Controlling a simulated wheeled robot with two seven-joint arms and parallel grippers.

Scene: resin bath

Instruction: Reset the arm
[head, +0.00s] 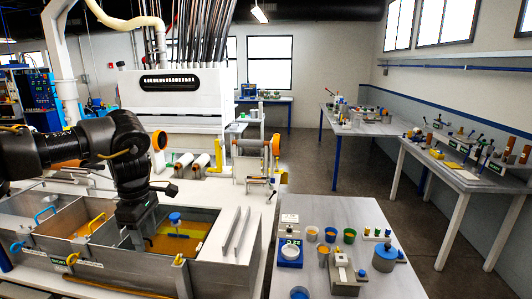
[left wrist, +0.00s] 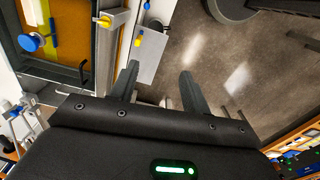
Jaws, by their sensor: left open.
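My left arm (head: 128,160) comes in from the left and bends down over the resin bath. My left gripper (head: 140,238) hangs at its end, pointing down by the bath; its fingertips are hard to make out in the head view. In the left wrist view the two fingers of my left gripper (left wrist: 158,85) stand apart with nothing between them, and floor shows past them. My right gripper is in neither view.
The steel resin bath (head: 110,272) has several compartments with amber liquid and coloured handles. A blue-knobbed tool (head: 175,218) stands in the right compartment. To the right, a white table (head: 335,213) holds cups and a blue-lidded pot (head: 385,257). Open floor (head: 350,175) lies beyond.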

